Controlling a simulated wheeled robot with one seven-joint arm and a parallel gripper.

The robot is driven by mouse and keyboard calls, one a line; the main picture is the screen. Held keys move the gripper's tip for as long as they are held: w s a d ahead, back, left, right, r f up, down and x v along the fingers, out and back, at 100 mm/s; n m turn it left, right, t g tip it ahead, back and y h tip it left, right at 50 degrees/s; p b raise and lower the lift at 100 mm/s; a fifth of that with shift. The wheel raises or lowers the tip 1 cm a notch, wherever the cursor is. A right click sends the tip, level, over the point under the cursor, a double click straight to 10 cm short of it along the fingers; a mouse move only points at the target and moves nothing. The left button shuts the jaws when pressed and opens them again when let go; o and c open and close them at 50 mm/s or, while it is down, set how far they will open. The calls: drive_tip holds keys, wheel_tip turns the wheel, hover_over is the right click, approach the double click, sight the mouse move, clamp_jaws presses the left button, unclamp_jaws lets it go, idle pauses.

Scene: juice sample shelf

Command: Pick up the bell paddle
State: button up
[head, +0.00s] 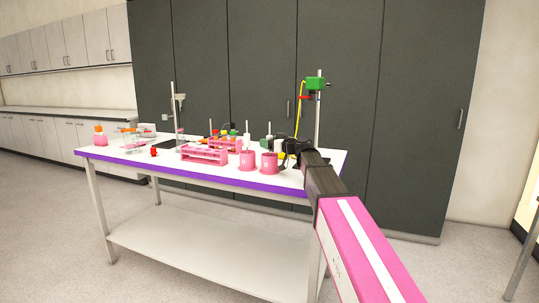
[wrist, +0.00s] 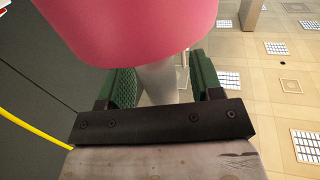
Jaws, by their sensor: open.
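My gripper (head: 291,149) is over the right part of the table in the head view, just right of two pink cups (head: 269,163). In the wrist view, my gripper (wrist: 160,82) is open, with its green pads apart. A pale stem-like shape (wrist: 158,88) lies between the pads, below a large rounded pink thing (wrist: 130,30) that fills the top of the view. The pads are not closed on the stem. I cannot tell for certain whether this is the bell paddle. Nothing else in the head view is clear enough to name as it.
The white table (head: 128,157) carries a pink rack (head: 204,155), a stand (head: 173,115) and small items. A post with a green clamp (head: 316,84) and yellow tube rises close behind my gripper. Dark cabinets (head: 260,70) stand behind. The table's left front is clearer.

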drive_tip(key=c, duration=1.1)
drive_tip(key=shift+o, duration=0.2)
